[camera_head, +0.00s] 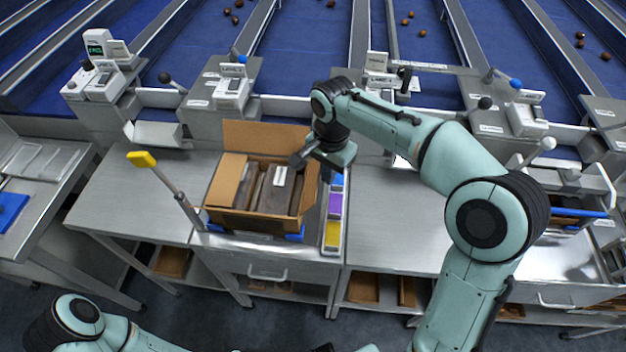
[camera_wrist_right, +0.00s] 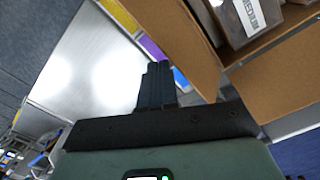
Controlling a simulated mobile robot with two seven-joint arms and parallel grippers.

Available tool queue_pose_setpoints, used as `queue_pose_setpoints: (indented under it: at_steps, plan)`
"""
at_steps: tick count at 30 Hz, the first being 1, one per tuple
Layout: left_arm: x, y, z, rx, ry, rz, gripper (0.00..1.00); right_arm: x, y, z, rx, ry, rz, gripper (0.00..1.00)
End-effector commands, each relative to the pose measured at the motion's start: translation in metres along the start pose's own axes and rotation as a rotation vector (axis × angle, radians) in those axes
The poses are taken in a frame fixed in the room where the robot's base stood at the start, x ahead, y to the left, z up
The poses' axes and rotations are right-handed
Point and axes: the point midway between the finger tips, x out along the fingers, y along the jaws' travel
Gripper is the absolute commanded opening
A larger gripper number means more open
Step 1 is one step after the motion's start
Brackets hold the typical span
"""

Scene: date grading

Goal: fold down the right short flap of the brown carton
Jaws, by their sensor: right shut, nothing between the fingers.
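The brown carton (camera_head: 245,220) stands open on the metal bench, with its back long flap (camera_head: 265,135) raised. Its left short flap (camera_head: 228,180) slants at the left side. My right gripper (camera_head: 298,160) is shut and empty at the carton's back right corner. In the right wrist view its fingers (camera_wrist_right: 155,85) are close beside the right flap (camera_wrist_right: 182,40); I cannot tell whether they touch. My left gripper is out of view.
Packs fill the carton, one with a white label (camera_head: 280,176). A tray with blue, purple and yellow parts (camera_head: 334,232) is just right of the carton. A yellow-tipped lever (camera_head: 142,159) stands at its left. Bare bench (camera_head: 385,220) lies further right.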

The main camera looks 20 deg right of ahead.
Motion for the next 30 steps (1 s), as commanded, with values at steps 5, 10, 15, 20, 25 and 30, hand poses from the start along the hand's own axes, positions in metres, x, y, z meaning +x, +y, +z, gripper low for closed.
queue_pose_setpoints:
  at_steps: [5,10,15,20,25,30]
  plan:
    - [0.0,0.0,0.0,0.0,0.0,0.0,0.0,0.0,0.0,0.0,0.0,0.0,0.0,0.0]
    - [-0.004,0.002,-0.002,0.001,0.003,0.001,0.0,-0.002,-0.006,0.003,-0.002,0.0,0.0,0.0]
    - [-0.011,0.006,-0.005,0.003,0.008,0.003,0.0,-0.003,-0.017,0.009,-0.003,0.0,0.0,0.0]
    - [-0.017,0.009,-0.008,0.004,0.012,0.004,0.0,-0.004,-0.027,0.015,-0.002,0.0,0.0,0.0]
    - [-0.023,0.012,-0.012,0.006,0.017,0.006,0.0,-0.004,-0.037,0.021,-0.002,-0.001,0.0,0.0]
    - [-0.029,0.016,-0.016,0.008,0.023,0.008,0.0,-0.005,-0.048,0.027,-0.002,-0.001,0.0,0.0]
